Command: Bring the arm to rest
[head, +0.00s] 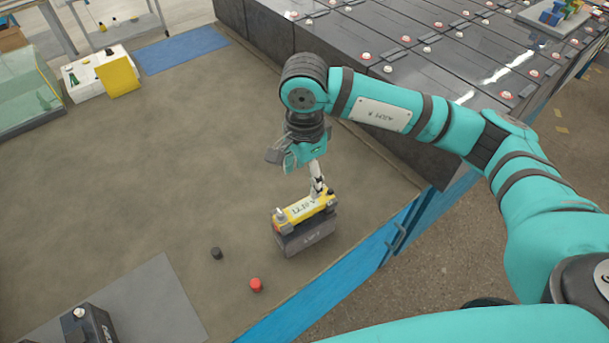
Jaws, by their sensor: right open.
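My right arm comes in from the right, and its teal right gripper (302,168) points down over the workbench. The gripper is open, with its fingers partly hidden by the hand. Just below it stands a dark battery (307,240) with a yellow tester (303,207) on top, its display reading about 12.19 V. A pale part reaches down to the tester's top; I cannot tell whether the gripper touches it. My left gripper is not in view.
A black cap (216,253) and a red cap (256,285) lie near the battery. Another battery (92,325) stands on a grey mat (165,300). Rows of batteries (400,65) fill the back right. The bench's left middle is clear.

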